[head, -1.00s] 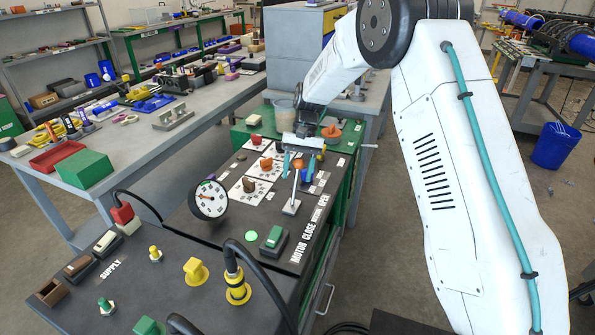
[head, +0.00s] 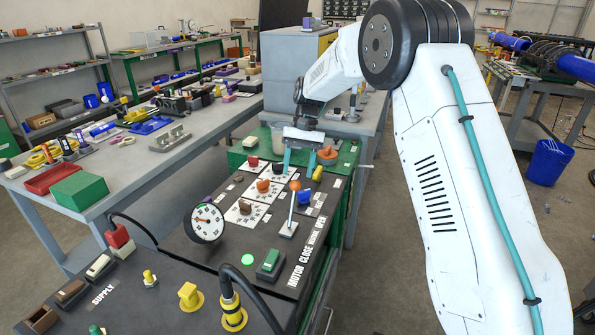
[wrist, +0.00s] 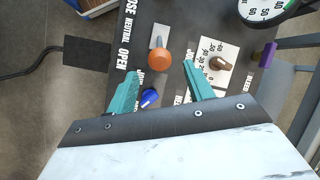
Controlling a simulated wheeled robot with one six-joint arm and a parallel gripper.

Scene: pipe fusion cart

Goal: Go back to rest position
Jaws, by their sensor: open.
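My gripper (head: 300,160) is open and empty, with its teal fingers above the far part of the dark control panel (head: 236,262). In the wrist view my gripper (wrist: 160,95) has its fingers spread. An orange-knobbed lever (head: 295,186) stands on the panel below it. The lever's orange ball (wrist: 160,60) shows just beyond the fingertips in the wrist view, and I see no contact with it. A blue knob (wrist: 149,97) lies between the fingers in that view. My white arm reaches in from the right in the head view.
A round gauge (head: 206,222) stands on the panel, with a green button (head: 270,260) and a yellow-collared cable (head: 233,313) nearby. A grey workbench (head: 130,160) with many parts is at left. A blue bin (head: 549,160) stands on the open floor at right.

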